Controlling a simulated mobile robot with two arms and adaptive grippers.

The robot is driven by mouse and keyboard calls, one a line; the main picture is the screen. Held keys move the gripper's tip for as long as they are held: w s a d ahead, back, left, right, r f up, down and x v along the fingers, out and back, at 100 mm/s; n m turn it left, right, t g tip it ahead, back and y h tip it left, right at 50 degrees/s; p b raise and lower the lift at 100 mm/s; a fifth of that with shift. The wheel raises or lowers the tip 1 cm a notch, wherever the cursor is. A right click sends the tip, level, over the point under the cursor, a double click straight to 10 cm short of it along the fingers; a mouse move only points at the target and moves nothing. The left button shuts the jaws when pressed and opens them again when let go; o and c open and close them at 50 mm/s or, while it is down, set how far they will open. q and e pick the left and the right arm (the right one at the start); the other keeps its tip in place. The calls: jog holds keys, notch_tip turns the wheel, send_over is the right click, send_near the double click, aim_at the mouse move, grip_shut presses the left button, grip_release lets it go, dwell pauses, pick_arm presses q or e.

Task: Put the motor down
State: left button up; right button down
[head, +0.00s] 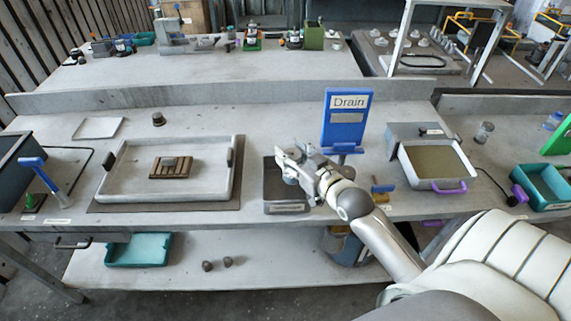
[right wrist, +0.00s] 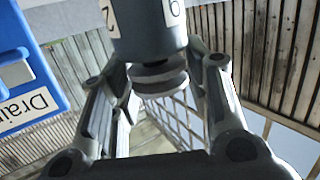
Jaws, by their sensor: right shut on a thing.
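In the right wrist view a dark grey cylinder, the motor (right wrist: 150,28), sits between the fingers of my right gripper (right wrist: 158,75). It carries pale labels with dark print, and stacked grey discs show at its end. In the head view my right gripper (head: 292,168) is above a small dark open bin (head: 287,208) with a label on its front. The gripper is shut on the motor, which I cannot clearly tell apart from the fingers there. Whether the motor touches the bin is hidden. My left gripper is not in view.
A blue Drain sign (head: 345,120) stands just behind the gripper. A large pale tray (head: 125,188) holding a brown slatted block (head: 172,170) is to the left. A grey box with a purple handle (head: 432,165) is to the right.

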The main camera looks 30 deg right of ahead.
jog(key=shift+w+a+f, duration=0.35)
jog(key=shift+a+f, duration=0.05)
jog(key=shift+f, duration=0.1)
jog(key=f, duration=0.2)
jog(key=f+p, duration=0.1)
jog(key=shift+w+a+f, duration=0.25)
jog(key=shift+a, duration=0.1)
jog(key=shift+f, duration=0.25)
jog(key=shift+f, duration=0.1)
jog(key=c, duration=0.8)
grip_release()
jog(key=shift+s, duration=0.1)
jog(key=shift+o, duration=0.2)
jog(key=s+r+b, duration=0.2)
jog(key=s, duration=1)
jog(key=shift+f, duration=0.1)
